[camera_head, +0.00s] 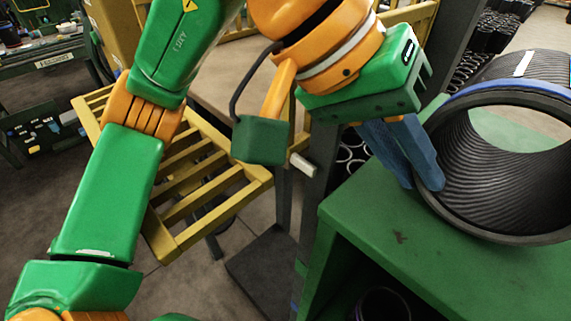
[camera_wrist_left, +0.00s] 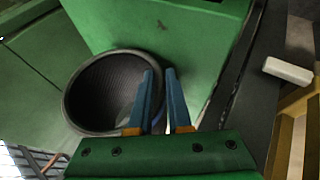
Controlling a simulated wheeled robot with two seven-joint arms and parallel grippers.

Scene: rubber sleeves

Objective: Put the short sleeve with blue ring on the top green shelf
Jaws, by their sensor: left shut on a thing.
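The short sleeve (camera_head: 465,185) is a wide black ribbed tube with a blue ring (camera_head: 510,89) near its rim. It is at the right of the head view, over the top green shelf (camera_head: 400,235); I cannot tell whether it rests there or hangs just above. My left gripper (camera_head: 419,182) is shut on the sleeve's wall, one blue finger inside and one outside. In the left wrist view the sleeve's round mouth (camera_wrist_left: 85,90) lies left of the gripper (camera_wrist_left: 160,78), with green surface (camera_wrist_left: 185,30) behind it. My right gripper is out of view.
Another black sleeve (camera_head: 385,303) shows partly in the compartment below the shelf top. A yellow slatted rack (camera_head: 200,205) stands to the left, under my left arm. A dark post (camera_head: 325,140) stands between rack and shelf. The shelf top's front left area is clear.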

